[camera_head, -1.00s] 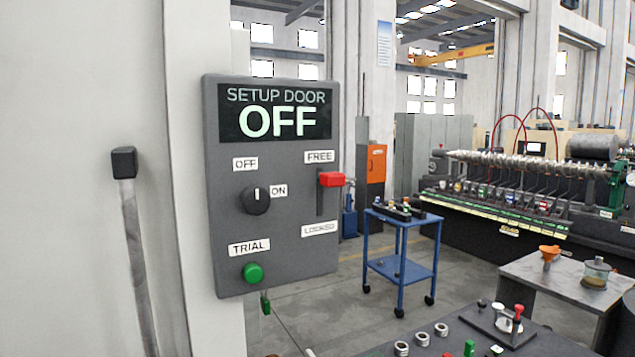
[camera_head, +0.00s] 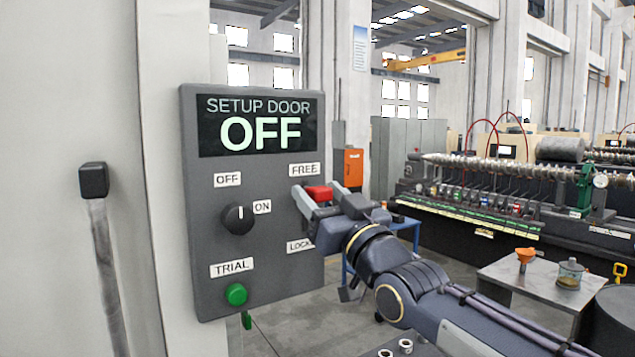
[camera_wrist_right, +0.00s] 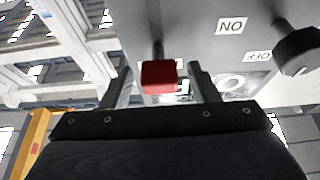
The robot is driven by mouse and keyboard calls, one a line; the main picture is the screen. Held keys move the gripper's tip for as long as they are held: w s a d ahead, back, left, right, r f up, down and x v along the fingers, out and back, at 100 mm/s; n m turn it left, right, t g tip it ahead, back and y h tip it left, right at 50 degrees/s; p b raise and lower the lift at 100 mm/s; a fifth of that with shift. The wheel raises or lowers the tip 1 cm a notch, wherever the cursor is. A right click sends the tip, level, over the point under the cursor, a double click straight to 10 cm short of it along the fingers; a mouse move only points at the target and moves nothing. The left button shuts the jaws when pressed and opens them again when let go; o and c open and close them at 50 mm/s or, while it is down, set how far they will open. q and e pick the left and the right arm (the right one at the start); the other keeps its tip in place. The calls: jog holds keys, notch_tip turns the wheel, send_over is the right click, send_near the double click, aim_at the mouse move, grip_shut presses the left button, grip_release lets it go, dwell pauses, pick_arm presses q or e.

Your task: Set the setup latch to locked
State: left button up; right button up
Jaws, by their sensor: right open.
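The setup latch is a red handle (camera_head: 317,193) on a grey control panel (camera_head: 210,290). It sits at the upper end of its slot, beside the FREE label (camera_head: 304,170). The label at the lower end (camera_head: 299,246) is partly hidden by my right gripper (camera_head: 322,197). That gripper is open, with one finger on each side of the red handle. In the right wrist view the handle (camera_wrist_right: 159,78) lies between the two fingers, with gaps visible on both sides. My left gripper is not in view.
The panel's display (camera_head: 258,124) reads SETUP DOOR OFF. A black knob (camera_head: 238,219) and a green TRIAL button (camera_head: 236,294) sit left of the latch. A grey side table (camera_head: 530,285) stands at the lower right. A blue cart is mostly hidden behind my right arm.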

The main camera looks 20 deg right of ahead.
jog(key=shift+w+r, duration=0.2)
jog(key=shift+w, duration=0.35)
jog(key=shift+c, duration=0.2)
grip_shut()
notch_tip(320, 180, down, 7)
jog(key=b, duration=0.8)
jog(key=shift+r, duration=0.2)
jog(key=shift+a+f, duration=0.1)
jog(key=shift+o, duration=0.2)
grip_release()
